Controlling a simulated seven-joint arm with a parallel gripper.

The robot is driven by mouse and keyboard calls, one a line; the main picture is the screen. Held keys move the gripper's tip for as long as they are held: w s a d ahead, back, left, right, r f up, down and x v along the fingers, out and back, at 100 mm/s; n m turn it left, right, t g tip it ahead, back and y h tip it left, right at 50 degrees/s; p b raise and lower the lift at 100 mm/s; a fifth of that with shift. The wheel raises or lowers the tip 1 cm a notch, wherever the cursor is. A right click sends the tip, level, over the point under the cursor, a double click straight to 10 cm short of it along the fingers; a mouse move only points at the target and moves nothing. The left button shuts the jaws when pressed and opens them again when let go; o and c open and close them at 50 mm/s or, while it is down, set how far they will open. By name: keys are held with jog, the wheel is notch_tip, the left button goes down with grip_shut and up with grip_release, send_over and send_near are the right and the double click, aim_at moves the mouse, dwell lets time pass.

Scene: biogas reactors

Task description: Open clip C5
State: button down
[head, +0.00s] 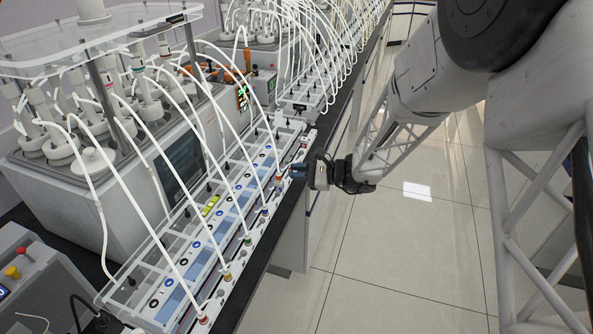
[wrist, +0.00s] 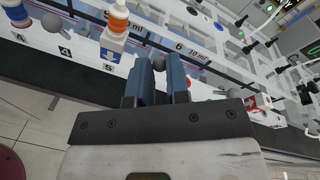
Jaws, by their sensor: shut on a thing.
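My gripper (wrist: 160,72) has its two blue fingers closed on a grey ball-topped knob (wrist: 160,62), which shows between the fingertips in the wrist view. The knob sits just right of the label 5 (wrist: 108,68) on the white rail, so I take it as clip C5. An orange and white fitting (wrist: 116,18) stands by label 5. In the head view my gripper (head: 294,172) is at the right edge of the long rail (head: 240,262), and its fingers hide the clip. The knob's lower part and its tilt cannot be made out.
A similar grey knob (wrist: 51,23) stands by the label 4. A red-marked fitting (wrist: 256,101) is to the right of my fingers. White tubes (head: 152,165) arch from the reactors to the rail. The floor side to the right (head: 400,265) is clear.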

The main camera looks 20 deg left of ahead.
dwell(0.3)
jog(key=c, duration=1.1)
grip_release()
jog(key=shift+d, duration=0.2)
jog(key=d+r, duration=0.1)
jog(key=d, duration=0.6)
jog(key=shift+w+d, duration=0.2)
jog(key=shift+w, duration=0.15)
jog(key=shift+r, duration=0.1)
jog(key=s+d+r+n+t+h, duration=0.1)
jog(key=s+d+r+n+h, duration=0.2)
jog(key=s+d, duration=0.8)
jog(key=s+d+r+n+t+h, duration=0.1)
jog(key=s+d+r+n+h, duration=0.2)
jog(key=s+d+r+h, duration=0.4)
jog(key=s+d+r+n+t+h, duration=0.2)
jog(key=s+d+r+n+h, duration=0.2)
jog(key=s+d, duration=1.1)
notch_tip(320, 180, up, 2)
jog(key=shift+s+d+r+h, duration=0.1)
jog(key=shift+s+d+h, duration=0.05)
jog(key=shift+d+h, duration=0.9)
